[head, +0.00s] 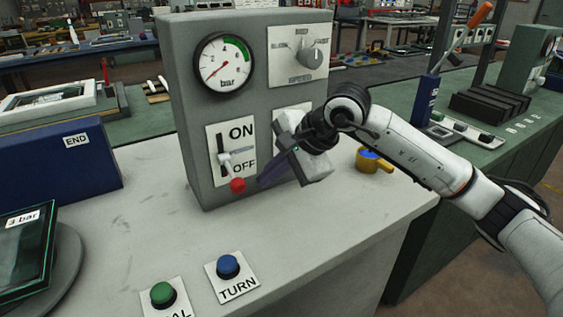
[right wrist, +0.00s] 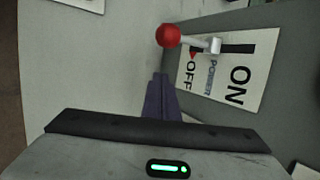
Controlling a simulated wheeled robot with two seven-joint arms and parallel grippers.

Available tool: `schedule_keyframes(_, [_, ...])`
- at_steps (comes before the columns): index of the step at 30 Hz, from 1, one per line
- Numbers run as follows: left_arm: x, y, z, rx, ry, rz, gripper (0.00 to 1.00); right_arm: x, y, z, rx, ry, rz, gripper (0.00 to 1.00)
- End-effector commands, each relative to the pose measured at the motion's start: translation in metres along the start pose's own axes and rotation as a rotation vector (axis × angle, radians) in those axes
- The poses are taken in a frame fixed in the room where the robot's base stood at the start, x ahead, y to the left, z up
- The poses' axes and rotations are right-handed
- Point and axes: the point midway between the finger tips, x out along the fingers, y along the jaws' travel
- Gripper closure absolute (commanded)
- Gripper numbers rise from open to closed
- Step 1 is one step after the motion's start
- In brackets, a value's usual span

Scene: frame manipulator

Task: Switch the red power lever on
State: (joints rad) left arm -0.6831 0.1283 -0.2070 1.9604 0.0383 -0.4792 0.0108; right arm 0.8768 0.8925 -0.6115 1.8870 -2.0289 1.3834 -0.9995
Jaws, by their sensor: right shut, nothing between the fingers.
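The red-knobbed power lever (head: 236,184) sits on the ON/OFF plate (head: 217,141) of the grey control box. Its knob points down, at the OFF end. In the right wrist view the red knob (right wrist: 169,36) and its pale rod stand out from the plate (right wrist: 240,80), beside the OFF word. My right gripper (head: 264,183) is shut and empty, its dark fingers just right of the knob in the head view. In the right wrist view the fingers (right wrist: 161,80) point toward the knob, with a visible gap between. My left gripper is not in view.
The grey box (head: 180,90) carries a bar gauge (head: 223,63) and a speed dial (head: 312,57). A green button (head: 163,293) and a blue TURN button (head: 228,265) stand in front. A yellow cup (head: 374,160) is behind my right arm. The grey bench before the box is mostly clear.

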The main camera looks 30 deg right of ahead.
Motion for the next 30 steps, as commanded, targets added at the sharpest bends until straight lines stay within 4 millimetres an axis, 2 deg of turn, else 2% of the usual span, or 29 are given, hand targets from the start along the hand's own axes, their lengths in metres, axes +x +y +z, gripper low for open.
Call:
schedule_keyframes(1, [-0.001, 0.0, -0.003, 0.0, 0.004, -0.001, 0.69, 0.01, 0.001, 0.001, 0.001, -0.002, 0.004, 1.0])
schedule_keyframes(6, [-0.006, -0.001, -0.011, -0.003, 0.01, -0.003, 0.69, -0.002, -0.001, 0.026, -0.004, -0.003, -0.001, 1.0])
schedule_keyframes(10, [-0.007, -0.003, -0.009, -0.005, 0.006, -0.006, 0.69, -0.004, -0.001, 0.035, -0.003, -0.001, 0.0, 1.0])
schedule_keyframes(22, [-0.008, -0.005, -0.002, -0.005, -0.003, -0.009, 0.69, -0.005, 0.0, 0.038, -0.001, 0.0, 0.0, 1.0])
schedule_keyframes(30, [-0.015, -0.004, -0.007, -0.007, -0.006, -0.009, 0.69, -0.012, -0.002, 0.035, 0.017, 0.005, 0.039, 1.0])
